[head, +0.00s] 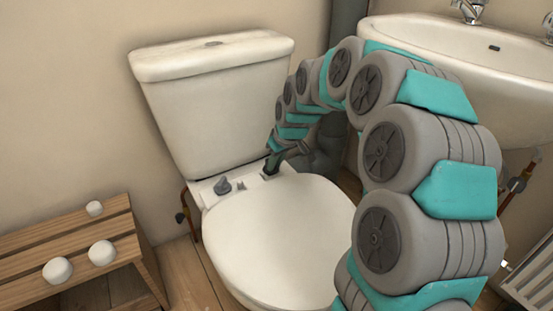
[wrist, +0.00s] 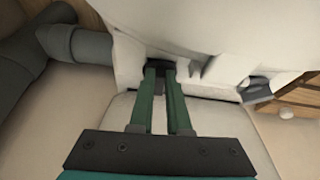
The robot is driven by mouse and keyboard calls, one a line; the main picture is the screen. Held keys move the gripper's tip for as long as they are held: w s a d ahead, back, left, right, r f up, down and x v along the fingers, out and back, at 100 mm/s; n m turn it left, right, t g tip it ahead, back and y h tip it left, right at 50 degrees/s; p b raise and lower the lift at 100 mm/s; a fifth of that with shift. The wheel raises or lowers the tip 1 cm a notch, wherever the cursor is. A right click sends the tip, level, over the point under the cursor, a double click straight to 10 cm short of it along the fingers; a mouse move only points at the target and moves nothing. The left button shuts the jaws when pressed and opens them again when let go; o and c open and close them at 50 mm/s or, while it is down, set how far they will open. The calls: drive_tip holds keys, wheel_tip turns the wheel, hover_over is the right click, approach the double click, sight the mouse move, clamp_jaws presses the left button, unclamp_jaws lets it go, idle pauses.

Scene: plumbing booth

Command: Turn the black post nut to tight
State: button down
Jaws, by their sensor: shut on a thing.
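The toilet's white lid (head: 280,235) is down, with two hinge posts on the ledge behind it. The black post nut (head: 267,176) is at the right-hand post in the head view, low and mostly covered by my fingers. In the wrist view the black nut (wrist: 158,68) shows at the tips of my green fingers. My gripper (head: 273,162) reaches down to it and is shut on it; it also shows in the wrist view (wrist: 160,75). How tight the nut is cannot be seen.
A grey nut (head: 222,186) stands at the other post, left. The cistern (head: 220,105) rises close behind. A thick grey pipe (head: 328,145) is to the right, below the basin (head: 460,70). A wooden bench (head: 70,250) with white round things stands left.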

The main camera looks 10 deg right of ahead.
drive_tip(key=m, duration=0.1)
drive_tip(key=m+h+p, duration=0.1)
drive_tip(key=m, duration=0.1)
drive_tip(key=a+m+h+p, duration=0.1)
drive_tip(key=m, duration=0.1)
drive_tip(key=shift+s+f, duration=0.25)
drive_tip(key=shift+f, duration=0.05)
drive_tip(key=m+h, duration=0.1)
drive_tip(key=m, duration=0.2)
drive_tip(key=shift+w+a+p, duration=0.1)
drive_tip(key=shift+a+p, duration=0.1)
drive_tip(key=shift+p, duration=0.15)
drive_tip(key=shift+a+m+h, duration=0.1)
drive_tip(key=shift+m+h, duration=0.3)
drive_tip(key=shift+m, duration=0.6)
drive_tip(key=shift+f, duration=0.1)
drive_tip(key=c, duration=0.7)
unclamp_jaws()
drive_tip(key=shift+c, duration=0.2)
drive_tip(key=shift+w, duration=0.1)
